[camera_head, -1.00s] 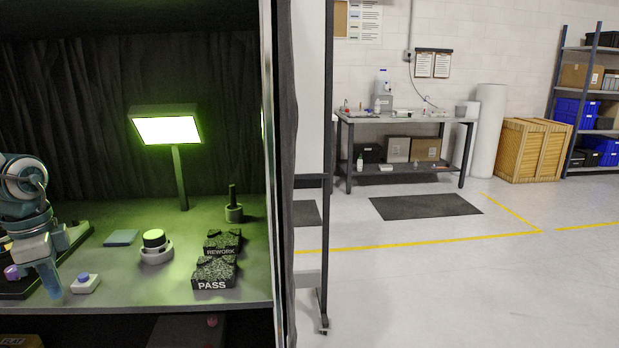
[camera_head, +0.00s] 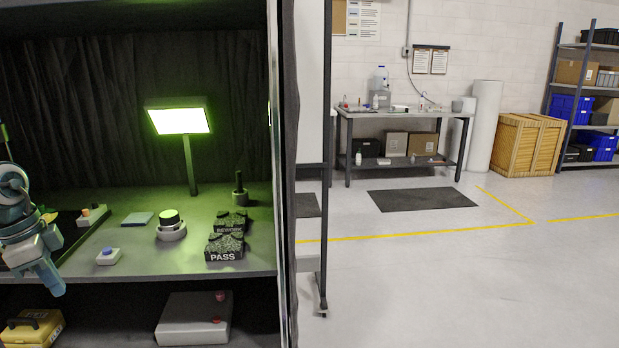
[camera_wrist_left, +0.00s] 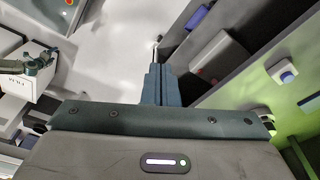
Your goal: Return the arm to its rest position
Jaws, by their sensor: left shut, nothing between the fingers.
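My left arm comes in at the left edge of the head view. Its gripper (camera_head: 55,288) is shut and empty, pointing down in front of the bench's front edge. In the left wrist view the closed fingers (camera_wrist_left: 156,85) show with nothing between them. The bench (camera_head: 190,262) is beside and behind the gripper in the head view. A white button box with a blue top (camera_head: 108,257) sits on it to the right of the gripper. My right gripper does not show clearly in either view.
On the bench stand a lit lamp (camera_head: 180,120), a round green-topped button (camera_head: 171,228) and dark PASS (camera_head: 225,247) and REWORK (camera_head: 232,222) blocks. Below are a yellow case (camera_head: 32,328) and a grey box (camera_head: 194,320). The floor at right (camera_head: 450,285) is clear.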

